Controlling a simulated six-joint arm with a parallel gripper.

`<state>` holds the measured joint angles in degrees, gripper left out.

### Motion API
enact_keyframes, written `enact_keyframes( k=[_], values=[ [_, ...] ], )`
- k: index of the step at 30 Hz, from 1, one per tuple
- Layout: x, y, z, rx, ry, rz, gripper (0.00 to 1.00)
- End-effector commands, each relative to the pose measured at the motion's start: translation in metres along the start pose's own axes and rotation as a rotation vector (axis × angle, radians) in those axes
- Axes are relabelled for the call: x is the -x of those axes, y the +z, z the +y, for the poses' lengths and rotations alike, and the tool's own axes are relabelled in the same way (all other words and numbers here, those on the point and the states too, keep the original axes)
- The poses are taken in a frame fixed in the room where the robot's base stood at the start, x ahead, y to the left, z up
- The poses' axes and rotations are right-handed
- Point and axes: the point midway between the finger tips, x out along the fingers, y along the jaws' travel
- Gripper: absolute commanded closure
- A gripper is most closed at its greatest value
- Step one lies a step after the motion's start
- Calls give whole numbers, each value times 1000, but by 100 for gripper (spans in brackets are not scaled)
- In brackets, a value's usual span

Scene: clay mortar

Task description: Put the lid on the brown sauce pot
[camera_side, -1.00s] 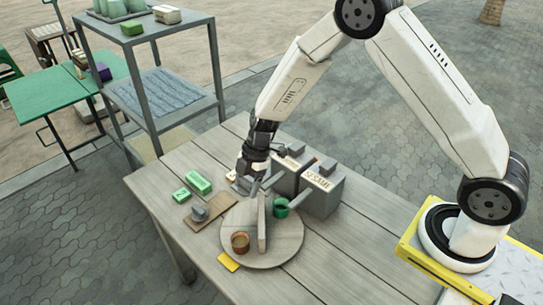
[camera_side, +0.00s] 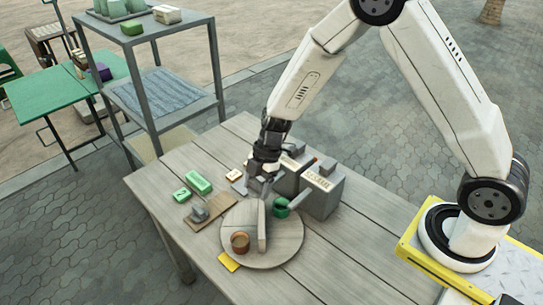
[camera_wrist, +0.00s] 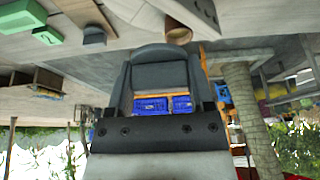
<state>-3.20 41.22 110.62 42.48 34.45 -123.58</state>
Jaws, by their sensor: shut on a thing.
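The brown sauce pot (camera_side: 240,243) stands uncovered on a round wooden board (camera_side: 285,248), left of a thin upright grey divider (camera_side: 262,228). It also shows partly at the top of the wrist view (camera_wrist: 178,31). My gripper (camera_side: 260,188) is above the back of the board, behind the divider and apart from the pot. It is shut on a grey thing, largely hidden by the jaws; I cannot tell whether it is the lid. In the wrist view, my dark gripper (camera_wrist: 160,52) fills the middle. A small grey piece (camera_side: 200,214) lies on a brown slab left of the board.
A green pot (camera_side: 281,208) stands right of the divider. Grey boxes (camera_side: 320,190), one marked SESAME, stand behind it. The table's right front is clear.

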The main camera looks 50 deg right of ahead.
Motion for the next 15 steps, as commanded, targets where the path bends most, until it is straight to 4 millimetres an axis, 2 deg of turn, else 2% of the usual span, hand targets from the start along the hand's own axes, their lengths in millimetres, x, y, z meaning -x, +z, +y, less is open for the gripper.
enact_keyframes(
  k=[8, 15],
  values=[
    [-7, -9, -2, 19, -8, 0, 86],
    [-32, -40, -11, 87, -37, 1, 86]
  ],
)
